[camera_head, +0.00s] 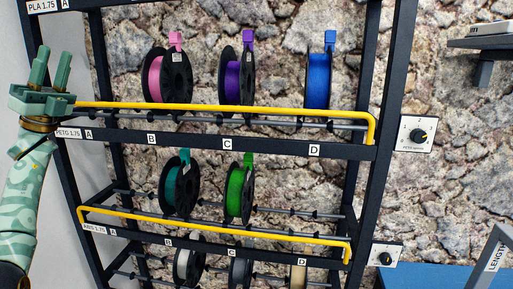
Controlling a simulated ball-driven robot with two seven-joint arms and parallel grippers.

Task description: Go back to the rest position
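My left gripper (54,54) is at the left edge of the head view, at the end of my patterned green arm. Its two fingers point up and stand apart with nothing between them, so it is open and empty. It is beside the left post of the dark spool rack (98,60), level with the shelf labelled PETG 1.75. I cannot tell whether it touches the rack. My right gripper is not in view.
The rack holds a pink spool (154,78), a purple spool (232,76), a blue spool (318,80), a teal spool (172,187) and a green spool (235,192). Yellow bars (220,108) cross its front. Dial boxes (416,134) sit at its right. A blue surface (430,277) is lower right.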

